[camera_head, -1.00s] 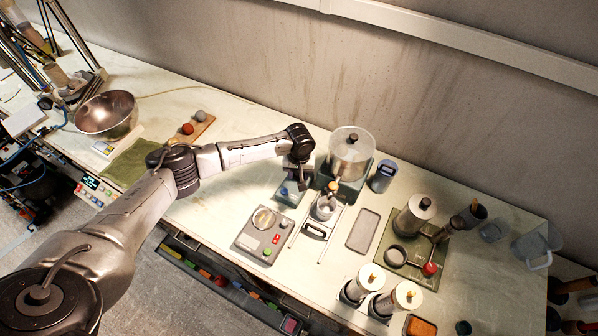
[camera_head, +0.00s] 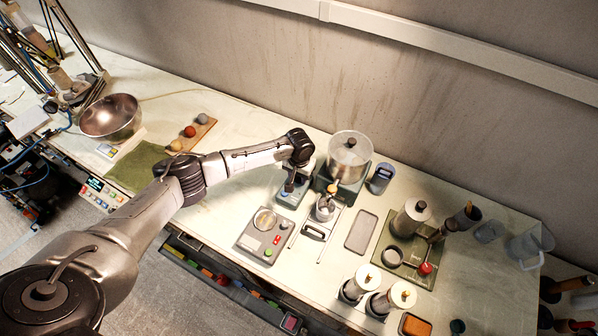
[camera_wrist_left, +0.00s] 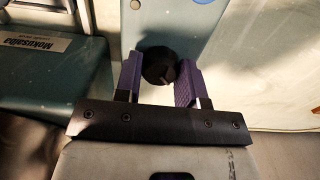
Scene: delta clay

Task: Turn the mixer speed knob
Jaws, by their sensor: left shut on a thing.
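The mixer speed knob (camera_wrist_left: 160,67) is a round black knob on a pale blue-grey control box (camera_wrist_left: 185,20). In the left wrist view my left gripper (camera_wrist_left: 158,80) has its purple finger pads on both sides of the knob, shut on it. In the head view the gripper (camera_head: 291,181) is over the small blue-grey box (camera_head: 287,198) and hides the knob. The mixer, a clear lidded vessel (camera_head: 349,158) on a dark green base (camera_head: 350,188), stands just to the right of the box. My right gripper is not in view.
A small pot (camera_head: 325,210), a blue cup (camera_head: 381,178) and a grey tray (camera_head: 361,232) stand close by. A metal bowl (camera_head: 110,117) stands far left.

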